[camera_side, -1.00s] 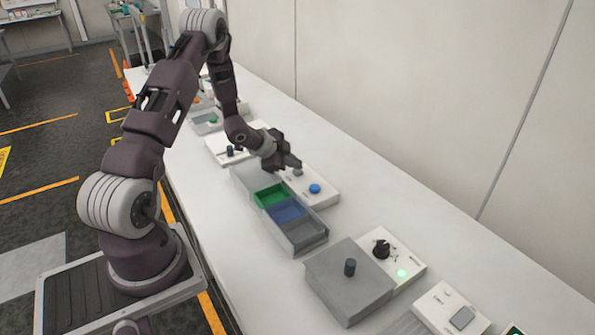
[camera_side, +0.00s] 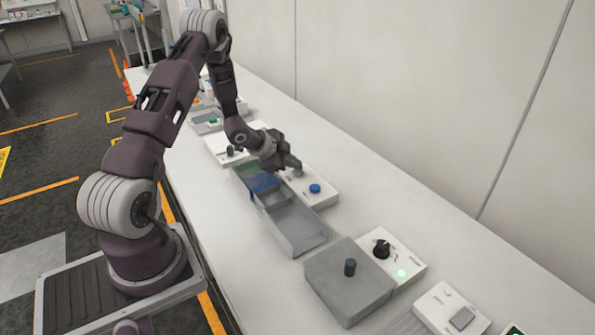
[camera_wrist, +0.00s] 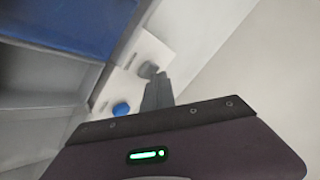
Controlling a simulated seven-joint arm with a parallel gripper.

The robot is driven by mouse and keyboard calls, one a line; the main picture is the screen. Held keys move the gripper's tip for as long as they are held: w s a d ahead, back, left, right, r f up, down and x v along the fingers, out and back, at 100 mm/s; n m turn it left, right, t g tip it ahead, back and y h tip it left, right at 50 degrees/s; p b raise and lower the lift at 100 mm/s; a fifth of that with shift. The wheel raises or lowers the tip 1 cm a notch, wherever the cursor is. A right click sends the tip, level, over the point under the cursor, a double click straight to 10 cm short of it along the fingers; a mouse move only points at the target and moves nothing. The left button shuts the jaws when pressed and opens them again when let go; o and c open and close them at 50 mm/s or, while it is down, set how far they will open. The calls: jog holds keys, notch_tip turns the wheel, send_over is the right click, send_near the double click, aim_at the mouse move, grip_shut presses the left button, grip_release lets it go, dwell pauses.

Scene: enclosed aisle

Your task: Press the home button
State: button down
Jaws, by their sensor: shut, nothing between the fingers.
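A white panel (camera_side: 322,197) beside the grey tray carries a blue button (camera_side: 315,188) and a grey button (camera_side: 298,173). Their labels are too small to read, so I cannot tell which is home. My gripper (camera_side: 295,164) is shut and empty, its fingertips at the grey button. In the wrist view the shut fingers (camera_wrist: 158,92) point at the grey button (camera_wrist: 148,69) and partly cover it; they seem to touch it. The blue button (camera_wrist: 121,109) stands clear to the lower left.
The long grey tray (camera_side: 300,232) holds a blue bin (camera_side: 264,182) and a green bin (camera_side: 243,168), partly behind my wrist. A grey box with a black knob (camera_side: 350,267) and a dial panel with a green light (camera_side: 401,272) stand nearer. A wall runs along the right.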

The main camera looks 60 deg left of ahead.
aim_at(295, 172)
jog(key=shift+r, duration=0.6)
jog(key=shift+r, duration=0.1)
jog(key=shift+r, duration=2.4)
